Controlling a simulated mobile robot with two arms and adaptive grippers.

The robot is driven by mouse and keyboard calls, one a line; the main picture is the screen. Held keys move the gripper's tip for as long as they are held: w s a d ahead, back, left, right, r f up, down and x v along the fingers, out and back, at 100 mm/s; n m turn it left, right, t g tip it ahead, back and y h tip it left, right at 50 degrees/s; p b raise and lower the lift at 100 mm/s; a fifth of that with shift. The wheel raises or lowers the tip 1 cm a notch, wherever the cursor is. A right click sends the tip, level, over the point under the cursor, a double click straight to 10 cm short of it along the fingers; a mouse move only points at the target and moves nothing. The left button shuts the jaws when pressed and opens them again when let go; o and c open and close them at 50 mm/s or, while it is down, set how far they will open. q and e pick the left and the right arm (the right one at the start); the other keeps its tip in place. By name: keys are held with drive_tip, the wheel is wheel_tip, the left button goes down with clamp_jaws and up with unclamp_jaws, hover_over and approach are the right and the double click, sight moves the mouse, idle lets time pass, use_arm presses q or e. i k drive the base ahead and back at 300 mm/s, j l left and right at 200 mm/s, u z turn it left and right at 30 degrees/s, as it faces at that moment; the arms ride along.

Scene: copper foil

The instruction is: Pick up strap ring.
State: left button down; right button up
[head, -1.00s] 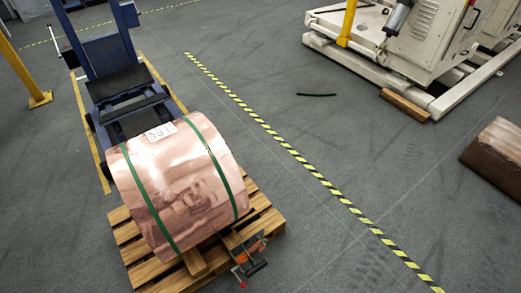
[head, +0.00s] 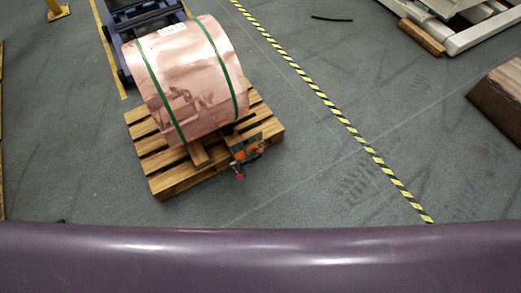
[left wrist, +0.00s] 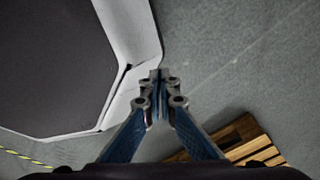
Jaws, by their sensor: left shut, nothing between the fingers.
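Two green straps ring the shiny copper coil (head: 185,80): a left strap (head: 158,92) and a right strap (head: 222,66). The coil lies on its side on a wooden pallet (head: 160,170). A short dark green strip (head: 332,18) lies on the floor at the top. I cannot tell which of these is the strap ring. My left gripper (left wrist: 158,75) is shut and empty in the left wrist view, above the grey floor. The pallet's slatted corner (left wrist: 240,140) is at the lower right there. My left gripper is outside the head view. My right gripper shows in neither view.
An orange and red tool (head: 246,150) sits at the pallet's front edge. A blue lifting frame (head: 145,12) stands behind the coil. Yellow-black floor tape (head: 330,105) runs to its right. A brown block (head: 500,98) lies at the right edge. The floor between is clear.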

sight(259, 149)
drive_tip(key=i+l+u, duration=0.1)
drive_tip(key=l, duration=0.35)
drive_tip(key=i+l+u, duration=0.1)
drive_tip(key=l, duration=0.35)
drive_tip(key=i+l, duration=0.25)
drive_tip(key=l, duration=0.2)
drive_tip(key=i+l+u, duration=0.15)
drive_tip(key=l, duration=0.35)
